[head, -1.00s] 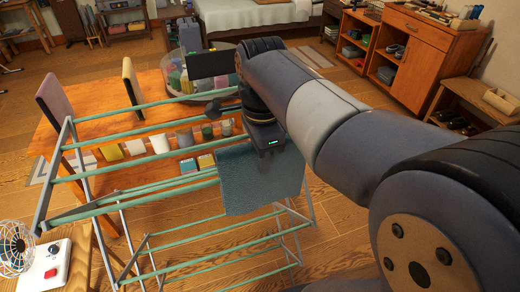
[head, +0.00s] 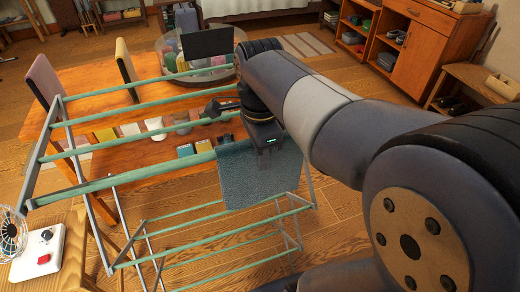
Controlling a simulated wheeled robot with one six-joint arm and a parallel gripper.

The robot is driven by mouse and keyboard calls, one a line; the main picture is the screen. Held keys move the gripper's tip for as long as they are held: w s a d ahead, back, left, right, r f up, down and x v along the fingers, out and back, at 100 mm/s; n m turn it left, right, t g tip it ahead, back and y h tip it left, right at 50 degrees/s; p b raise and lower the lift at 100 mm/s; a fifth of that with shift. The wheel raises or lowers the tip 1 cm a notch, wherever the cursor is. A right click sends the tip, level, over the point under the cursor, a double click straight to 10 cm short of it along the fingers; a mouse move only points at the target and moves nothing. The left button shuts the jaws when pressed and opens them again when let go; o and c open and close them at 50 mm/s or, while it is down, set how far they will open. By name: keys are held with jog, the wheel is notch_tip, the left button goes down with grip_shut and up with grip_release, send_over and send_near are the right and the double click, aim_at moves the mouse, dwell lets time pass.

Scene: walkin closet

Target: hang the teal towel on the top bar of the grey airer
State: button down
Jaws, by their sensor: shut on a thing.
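The teal towel (head: 258,183) hangs as a roughly square sheet from my gripper (head: 265,156), which is shut on its upper part. The grey airer (head: 45,150) has grey end frames and several pale green bars. The towel is at the right part of the airer, overlapping the right end of its thick near upper bar (head: 130,177). The towel hides that bar end. I cannot tell whether the towel lies over the bar or only hangs in front of it. Its lower edge hangs free above the lower rack (head: 215,233).
An orange wooden table (head: 90,82) with small boxes and cups stands behind the airer. A small stand with a white switch box (head: 38,252) and a fan (head: 10,235) is at the lower left. Wooden cabinets (head: 425,45) are at the back right. Floor is open at right.

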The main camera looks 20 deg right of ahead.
jog(key=c, duration=1)
grip_release()
jog(key=shift+r, duration=0.1)
notch_tip(320, 180, up, 11)
jog(key=shift+f+p, duration=0.15)
jog(key=shift+p, duration=0.65)
